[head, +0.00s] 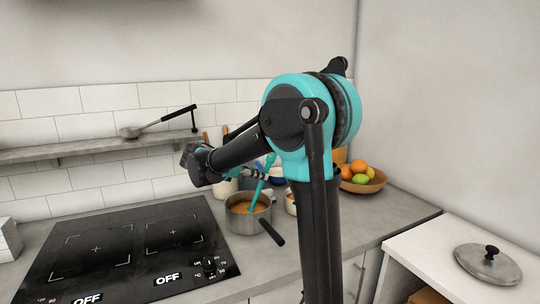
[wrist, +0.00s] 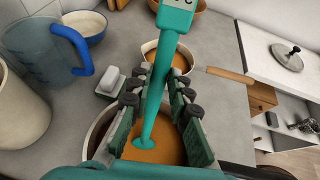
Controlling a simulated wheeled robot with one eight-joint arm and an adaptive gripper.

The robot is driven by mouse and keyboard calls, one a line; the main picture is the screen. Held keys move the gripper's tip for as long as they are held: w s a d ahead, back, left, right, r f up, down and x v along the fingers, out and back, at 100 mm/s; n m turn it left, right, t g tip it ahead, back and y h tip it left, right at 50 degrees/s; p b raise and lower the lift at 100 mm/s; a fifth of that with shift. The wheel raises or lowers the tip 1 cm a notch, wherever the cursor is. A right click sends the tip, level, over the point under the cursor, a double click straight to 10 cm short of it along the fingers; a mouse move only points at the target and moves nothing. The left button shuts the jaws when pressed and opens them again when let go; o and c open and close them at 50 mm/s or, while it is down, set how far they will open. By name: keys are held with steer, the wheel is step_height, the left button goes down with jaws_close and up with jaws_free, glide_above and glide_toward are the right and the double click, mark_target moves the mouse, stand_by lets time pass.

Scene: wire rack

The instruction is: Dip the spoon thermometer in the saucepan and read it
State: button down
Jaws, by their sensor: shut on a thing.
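The teal spoon thermometer (wrist: 158,85) is held between the two fingers of my gripper (wrist: 157,98), which is shut on it. Its display end is at the top of the wrist view, cut off by the frame edge, with only part of a "°C" sign showing. Its spoon end is in the saucepan's opening, at or just above the orange liquid; I cannot tell which. The saucepan (head: 243,222) stands on the counter right of the hob, its black handle pointing to the lower right. In the head view the thermometer (head: 258,190) slants down into it.
A smaller pan with a wooden handle (wrist: 230,75) stands close beyond the saucepan. A blue-handled jug (wrist: 45,50), a white-and-blue bowl (wrist: 85,28) and a butter-dish-like white item (wrist: 112,80) are nearby. A fruit bowl (head: 365,185) is at right; the hob (head: 125,250) is at left.

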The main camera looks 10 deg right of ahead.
mark_target(259, 182)
steer(key=shift+r, duration=0.1)
stand_by(0.7)
step_height(259, 182, up, 12)
stand_by(1.1)
